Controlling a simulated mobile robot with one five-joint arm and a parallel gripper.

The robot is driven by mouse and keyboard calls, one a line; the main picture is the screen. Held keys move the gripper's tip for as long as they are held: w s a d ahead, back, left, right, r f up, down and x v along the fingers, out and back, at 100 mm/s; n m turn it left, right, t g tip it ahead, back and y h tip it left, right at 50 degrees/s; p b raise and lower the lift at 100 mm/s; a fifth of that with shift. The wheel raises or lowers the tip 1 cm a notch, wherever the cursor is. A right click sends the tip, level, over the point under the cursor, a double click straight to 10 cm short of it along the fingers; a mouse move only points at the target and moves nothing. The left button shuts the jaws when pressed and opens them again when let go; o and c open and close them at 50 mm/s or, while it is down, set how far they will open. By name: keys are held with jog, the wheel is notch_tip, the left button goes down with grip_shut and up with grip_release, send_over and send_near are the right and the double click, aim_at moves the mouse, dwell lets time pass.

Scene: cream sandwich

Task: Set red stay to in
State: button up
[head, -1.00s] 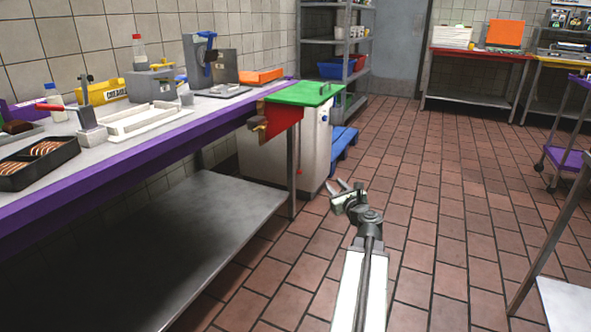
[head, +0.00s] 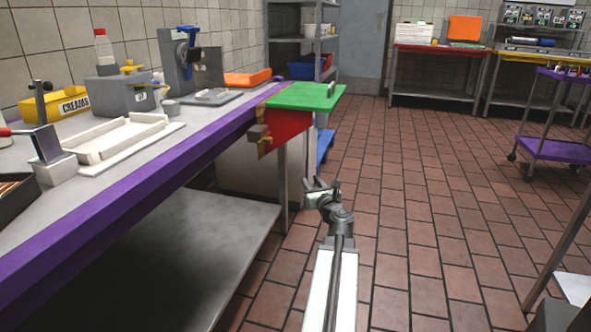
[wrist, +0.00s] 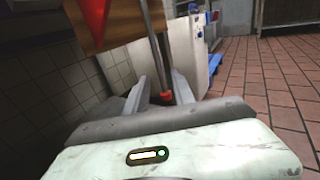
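The red stay (head: 289,130) is a red bracket under the green flap (head: 305,96) at the far end of the purple-edged bench. A brown board and a small block (head: 259,134) sit beside it. In the wrist view, part of the red stay (wrist: 95,16) shows at the top left against the brown board (wrist: 115,25). My gripper (head: 321,184) is below and a little right of the stay, apart from it. In the wrist view its two fingers (wrist: 162,84) are spread with a gap between them, and nothing is visibly held.
A bench leg (head: 283,188) stands close to my gripper. The bench (head: 150,165) runs along the left. Tiled floor (head: 420,200) is open to the right.

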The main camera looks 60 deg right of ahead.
jog(key=x, duration=0.8)
jog(key=shift+s, duration=0.1)
grip_shut()
dwell(1.1)
